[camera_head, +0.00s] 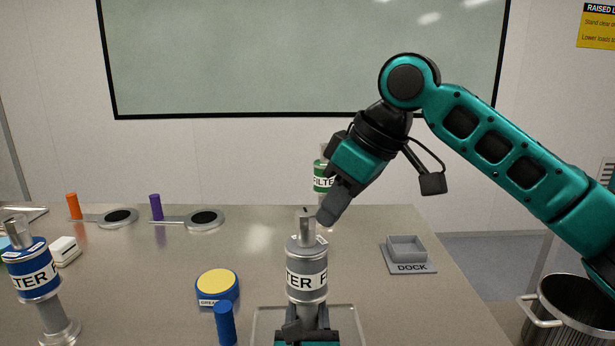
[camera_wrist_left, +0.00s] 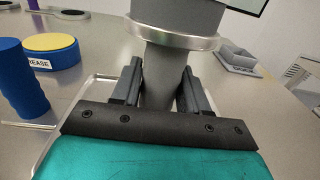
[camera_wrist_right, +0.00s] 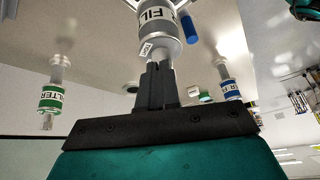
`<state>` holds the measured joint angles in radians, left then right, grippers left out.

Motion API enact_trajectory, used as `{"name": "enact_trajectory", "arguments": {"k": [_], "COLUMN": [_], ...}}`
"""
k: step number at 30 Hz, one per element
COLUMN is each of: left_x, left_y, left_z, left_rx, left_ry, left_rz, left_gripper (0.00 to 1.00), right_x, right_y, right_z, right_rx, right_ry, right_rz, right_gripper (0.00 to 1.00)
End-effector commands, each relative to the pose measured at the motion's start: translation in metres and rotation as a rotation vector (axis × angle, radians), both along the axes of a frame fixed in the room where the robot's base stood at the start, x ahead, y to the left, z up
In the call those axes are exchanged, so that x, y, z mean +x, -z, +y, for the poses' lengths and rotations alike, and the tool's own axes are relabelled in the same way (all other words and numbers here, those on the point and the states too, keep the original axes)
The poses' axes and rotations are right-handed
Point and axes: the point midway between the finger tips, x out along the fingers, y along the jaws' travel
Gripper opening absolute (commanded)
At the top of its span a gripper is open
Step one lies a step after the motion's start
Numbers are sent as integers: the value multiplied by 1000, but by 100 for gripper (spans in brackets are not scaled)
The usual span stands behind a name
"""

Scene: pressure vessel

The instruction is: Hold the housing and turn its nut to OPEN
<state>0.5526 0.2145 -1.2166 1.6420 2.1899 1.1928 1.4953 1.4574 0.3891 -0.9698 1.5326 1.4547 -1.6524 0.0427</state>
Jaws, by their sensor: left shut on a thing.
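The grey filter housing (camera_head: 307,265) stands upright at the front middle of the table. A metal nut (camera_head: 307,226) tops it, with a small dark mark on its upper end. My left gripper (camera_head: 307,327) is shut around the housing's grey lower neck (camera_wrist_left: 165,70), below its metal rim. My right gripper (camera_head: 327,213) slants down from the right, its fingertips beside the nut. In the right wrist view its fingers (camera_wrist_right: 156,70) are close together and overlap the housing's top end, so contact with the nut cannot be told. No OPEN marking is readable.
A blue filter (camera_head: 34,272) stands left; a green filter (camera_head: 321,176) is behind my right gripper. A yellow-topped grease tin (camera_head: 217,284) and blue cylinder (camera_head: 225,324) stand left of the housing. The grey dock (camera_head: 408,267) is right. A metal pot (camera_head: 570,310) is off the table's right edge.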

Motion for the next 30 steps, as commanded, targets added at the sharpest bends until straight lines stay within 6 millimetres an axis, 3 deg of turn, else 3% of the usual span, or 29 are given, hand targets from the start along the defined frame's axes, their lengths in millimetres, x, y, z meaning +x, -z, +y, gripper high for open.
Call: {"name": "enact_trajectory", "arguments": {"k": [25,30], "left_x": [-2,-2], "left_y": [5,5], "left_z": [-1,-1], "left_rx": [6,5], "left_ry": [3,3], "left_rz": [9,10], "left_gripper": [0,0], "right_x": [0,0], "right_y": [0,-12], "right_z": [-8,-8], "right_rx": [2,1], "right_ry": [1,1], "right_rz": [-2,-4], "right_gripper": [0,0]}}
